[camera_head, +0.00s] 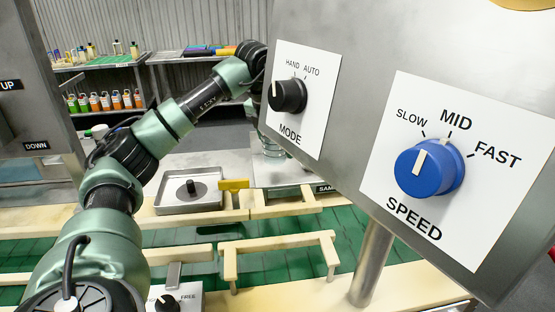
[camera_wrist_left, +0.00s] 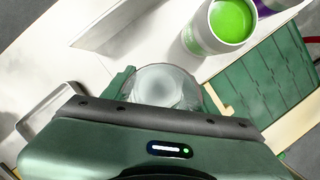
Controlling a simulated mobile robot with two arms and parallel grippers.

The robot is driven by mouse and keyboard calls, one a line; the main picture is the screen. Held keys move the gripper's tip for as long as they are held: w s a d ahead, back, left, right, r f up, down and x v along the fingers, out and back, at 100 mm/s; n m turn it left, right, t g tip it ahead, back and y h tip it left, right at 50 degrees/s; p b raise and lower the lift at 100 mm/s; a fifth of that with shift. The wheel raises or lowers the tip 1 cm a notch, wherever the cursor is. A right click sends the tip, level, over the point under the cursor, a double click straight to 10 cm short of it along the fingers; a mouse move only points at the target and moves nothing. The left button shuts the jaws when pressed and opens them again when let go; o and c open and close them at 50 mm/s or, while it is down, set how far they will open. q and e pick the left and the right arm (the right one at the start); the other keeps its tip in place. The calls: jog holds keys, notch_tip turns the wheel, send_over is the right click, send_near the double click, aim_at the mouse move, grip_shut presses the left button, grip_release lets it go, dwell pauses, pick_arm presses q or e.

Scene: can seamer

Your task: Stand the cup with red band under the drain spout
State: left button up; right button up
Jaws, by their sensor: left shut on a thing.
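My left gripper (camera_wrist_left: 168,92) is shut on a clear, round cup (camera_wrist_left: 166,84), seen from above in the left wrist view, with a green finger on each side. No red band shows on the part of this cup in view, so I cannot tell whether it is the banded one. In the head view my left arm reaches over the bench, and its gripper is mostly hidden behind the control panel. I cannot make out the drain spout in either view. My right gripper is not in view.
A pale cup of green liquid (camera_wrist_left: 232,20) stands close beyond the held cup. The control panel (camera_head: 350,170) with mode and speed knobs blocks much of the head view. A metal tray (camera_head: 165,206) and a green conveyor (camera_head: 280,262) with cream rails lie below.

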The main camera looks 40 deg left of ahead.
aim_at(277, 159)
pick_arm(q)
jog(key=shift+f, duration=2.45)
jog(key=o, duration=1.3)
jog(key=shift+o, duration=0.2)
jog(key=shift+r, duration=0.15)
